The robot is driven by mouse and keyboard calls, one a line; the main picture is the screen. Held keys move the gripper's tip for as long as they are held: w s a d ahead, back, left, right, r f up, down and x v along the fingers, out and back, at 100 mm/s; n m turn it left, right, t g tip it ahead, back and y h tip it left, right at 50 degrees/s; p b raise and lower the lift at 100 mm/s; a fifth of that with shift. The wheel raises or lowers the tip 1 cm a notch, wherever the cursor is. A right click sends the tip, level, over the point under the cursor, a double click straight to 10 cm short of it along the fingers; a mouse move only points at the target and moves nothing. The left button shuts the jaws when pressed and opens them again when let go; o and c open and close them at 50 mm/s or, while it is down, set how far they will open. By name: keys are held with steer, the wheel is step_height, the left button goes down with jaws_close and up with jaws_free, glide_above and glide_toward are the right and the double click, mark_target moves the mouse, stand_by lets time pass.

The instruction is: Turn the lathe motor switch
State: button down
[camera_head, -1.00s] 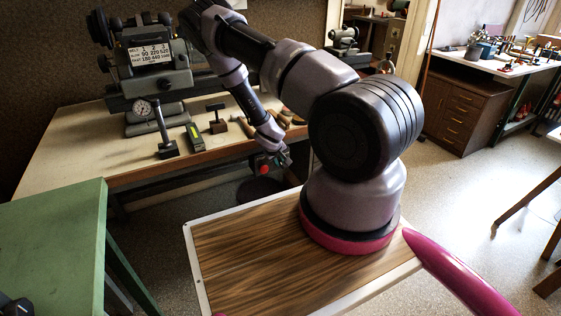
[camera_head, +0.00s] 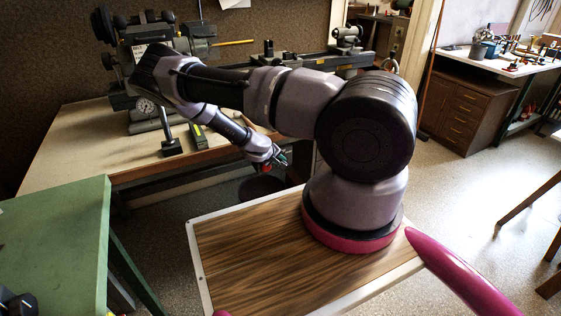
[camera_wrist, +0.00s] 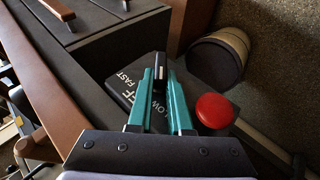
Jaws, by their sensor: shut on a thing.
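The lathe motor switch is a dark box (camera_wrist: 122,88) with white lettering; "FAST" and part of "OFF" and "LOW" are readable in the wrist view. Its black handle (camera_wrist: 158,66), with a pale mark, stands between the teal fingers of my gripper (camera_wrist: 160,76). The gripper is shut on this handle. A round red button (camera_wrist: 214,110) sits right beside the fingers. In the head view my gripper (camera_head: 281,160) is small, at the bench's front edge, and the switch is hard to make out there. The fingers hide part of the lettering.
The lathe (camera_head: 300,68) stands on the pale bench (camera_head: 75,150), with a dial gauge (camera_head: 145,107) near its left end. A green table (camera_head: 50,235) is at lower left. Open floor lies to the right.

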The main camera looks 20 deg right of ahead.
steer(key=c, duration=0.8)
jaws_free()
steer(key=shift+c, duration=0.2)
steer(key=v, duration=1)
steer(key=shift+s+a+r, duration=0.15)
steer(key=shift+a+r, duration=0.1)
steer(key=shift+r, duration=0.05)
